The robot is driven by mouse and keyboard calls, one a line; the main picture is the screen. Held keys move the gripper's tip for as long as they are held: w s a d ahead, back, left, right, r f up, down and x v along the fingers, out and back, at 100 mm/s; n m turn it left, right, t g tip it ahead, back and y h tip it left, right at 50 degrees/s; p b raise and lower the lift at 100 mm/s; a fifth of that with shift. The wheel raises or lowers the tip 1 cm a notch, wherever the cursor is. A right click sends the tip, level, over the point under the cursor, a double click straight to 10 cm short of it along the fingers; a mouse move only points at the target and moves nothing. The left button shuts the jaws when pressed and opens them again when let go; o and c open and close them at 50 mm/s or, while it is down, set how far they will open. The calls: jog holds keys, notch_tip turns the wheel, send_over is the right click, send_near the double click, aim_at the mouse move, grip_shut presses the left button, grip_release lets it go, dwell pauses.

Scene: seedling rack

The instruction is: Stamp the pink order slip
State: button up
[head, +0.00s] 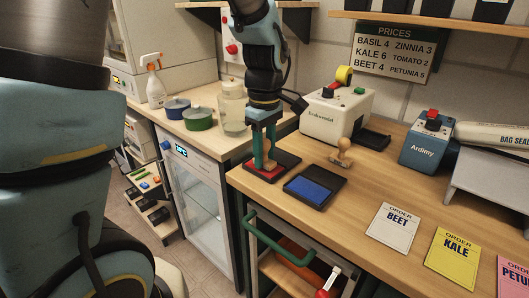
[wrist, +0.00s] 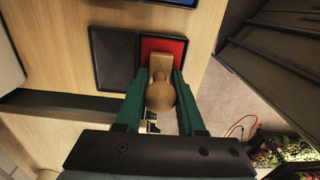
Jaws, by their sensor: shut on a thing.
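The pink order slip (head: 513,278) lies on the wooden bench at the lower right of the head view, cut off by the picture edge; its visible text reads "PETU". My gripper (head: 264,158) points down and is shut on a wooden stamp (head: 270,164). The stamp also shows between the green fingers in the wrist view (wrist: 161,96). It stands at the red ink pad (head: 262,173), which the wrist view also shows (wrist: 168,45). Whether its face touches the pad is hidden. A blue ink pad (head: 311,188) lies to the right.
A second wooden stamp (head: 341,153) stands behind the blue pad. The BEET slip (head: 392,228) and yellow KALE slip (head: 454,258) lie left of the pink one. A white machine (head: 336,110) and blue machine (head: 426,142) stand behind. A green rail (head: 280,238) runs below the bench's front.

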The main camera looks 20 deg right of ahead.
jog(key=shift+r+p, duration=3.1)
jog(key=shift+r, duration=0.45)
jog(key=shift+f, duration=0.1)
